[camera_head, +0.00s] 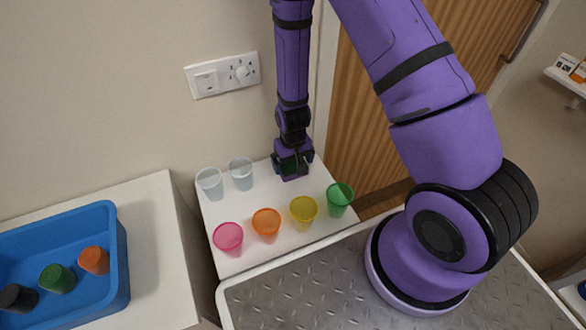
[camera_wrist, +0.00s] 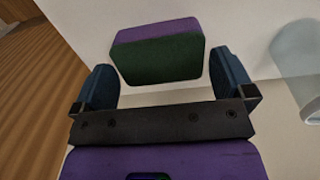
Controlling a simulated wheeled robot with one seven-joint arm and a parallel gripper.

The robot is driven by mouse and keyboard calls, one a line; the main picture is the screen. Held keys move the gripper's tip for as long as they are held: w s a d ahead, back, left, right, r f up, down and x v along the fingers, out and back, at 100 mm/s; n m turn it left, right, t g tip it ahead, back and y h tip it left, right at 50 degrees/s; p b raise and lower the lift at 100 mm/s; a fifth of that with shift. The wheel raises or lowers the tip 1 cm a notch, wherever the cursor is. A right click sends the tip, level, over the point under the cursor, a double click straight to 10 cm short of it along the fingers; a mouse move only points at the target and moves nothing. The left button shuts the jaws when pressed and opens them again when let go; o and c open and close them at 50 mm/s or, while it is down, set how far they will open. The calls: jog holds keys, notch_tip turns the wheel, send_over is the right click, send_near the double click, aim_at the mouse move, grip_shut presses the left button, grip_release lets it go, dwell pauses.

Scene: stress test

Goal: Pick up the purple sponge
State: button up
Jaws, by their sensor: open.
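The purple sponge (camera_wrist: 158,55) shows in the wrist view as a block with a purple upper part and a dark green face. It lies on the white table top between the two blue fingers of my gripper (camera_wrist: 163,78), slightly beyond their tips as far as I can tell. Small gaps show on both sides, so the fingers do not seem to press on it. In the head view my gripper (camera_head: 292,174) points down at the back of the small white table (camera_head: 243,203). There the sponge is mostly hidden by the gripper.
Two clear cups (camera_head: 210,183) (camera_head: 241,173) stand left of my gripper. Pink (camera_head: 229,238), orange (camera_head: 266,224), yellow (camera_head: 303,211) and green (camera_head: 340,199) cups stand in front. A blue tray (camera_head: 122,262) holding cups is at left. A wall is behind.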

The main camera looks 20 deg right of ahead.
aim_at(293, 165)
jog(key=shift+f, duration=1.3)
jog(key=c, duration=0.6)
jog(key=shift+r, duration=5)
